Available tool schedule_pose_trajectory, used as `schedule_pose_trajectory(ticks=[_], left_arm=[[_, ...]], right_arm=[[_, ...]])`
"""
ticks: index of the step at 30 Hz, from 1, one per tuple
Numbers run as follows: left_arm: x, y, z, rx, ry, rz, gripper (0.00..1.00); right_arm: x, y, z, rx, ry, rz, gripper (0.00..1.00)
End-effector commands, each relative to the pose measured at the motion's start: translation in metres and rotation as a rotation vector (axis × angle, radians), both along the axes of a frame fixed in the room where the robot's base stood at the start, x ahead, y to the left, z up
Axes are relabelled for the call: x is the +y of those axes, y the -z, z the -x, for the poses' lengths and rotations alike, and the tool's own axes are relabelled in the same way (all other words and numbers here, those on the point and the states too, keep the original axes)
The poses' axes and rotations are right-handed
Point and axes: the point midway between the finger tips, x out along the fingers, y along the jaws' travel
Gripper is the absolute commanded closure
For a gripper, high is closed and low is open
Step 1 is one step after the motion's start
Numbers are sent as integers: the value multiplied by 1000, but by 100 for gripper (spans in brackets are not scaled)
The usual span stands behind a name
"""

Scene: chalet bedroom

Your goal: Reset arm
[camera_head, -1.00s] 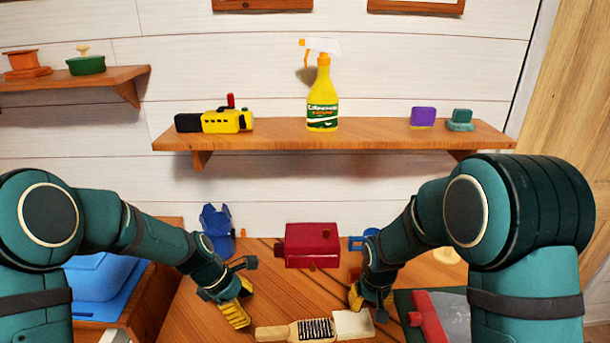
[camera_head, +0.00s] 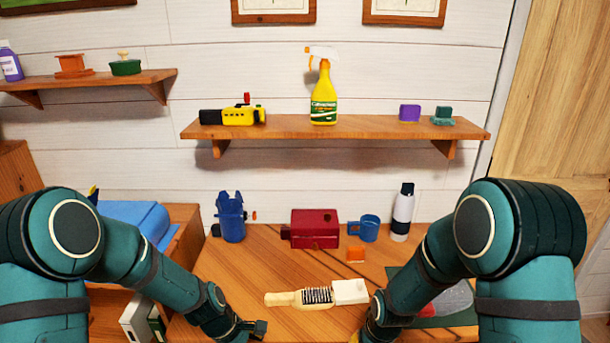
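My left gripper (camera_head: 246,332) is low in the head view, over the front of the wooden table (camera_head: 230,280). Its fingertips are cut off by the bottom edge, so its opening is hidden. My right gripper (camera_head: 368,332) is also at the bottom edge, just right of the middle, with its fingers out of the picture. A wooden brush (camera_head: 284,299) with dark bristles lies on the table between and beyond the grippers. A white block (camera_head: 350,291) lies at its right end. Nothing is visibly held in the parts of the grippers that show.
A blue holder (camera_head: 230,217), red box (camera_head: 315,229), blue mug (camera_head: 362,228), bottle (camera_head: 401,213) and orange block (camera_head: 355,255) stand further back. A dark green board (camera_head: 455,319) is beside my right forearm. A wall shelf (camera_head: 330,127) holds a yellow spray bottle (camera_head: 323,100).

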Motion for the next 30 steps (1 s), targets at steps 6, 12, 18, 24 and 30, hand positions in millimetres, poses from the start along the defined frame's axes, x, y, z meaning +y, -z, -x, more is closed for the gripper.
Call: schedule_pose_trajectory(ticks=[6, 12, 18, 24, 30], left_arm=[[-11, 56, 64, -191, 459, -76, 41], [-24, 77, 112, -373, 835, -118, 41], [-29, 80, 129, -456, 983, -135, 41], [-29, 80, 130, -462, 994, -137, 41], [-29, 80, 130, -462, 992, -137, 41]], right_arm=[[20, 54, 69, 26, 70, -125, 56], [39, 71, 118, 22, 144, -220, 56], [47, 72, 134, 13, 175, -256, 56], [48, 72, 135, 12, 175, -257, 56], [48, 72, 135, 12, 175, -257, 56]])
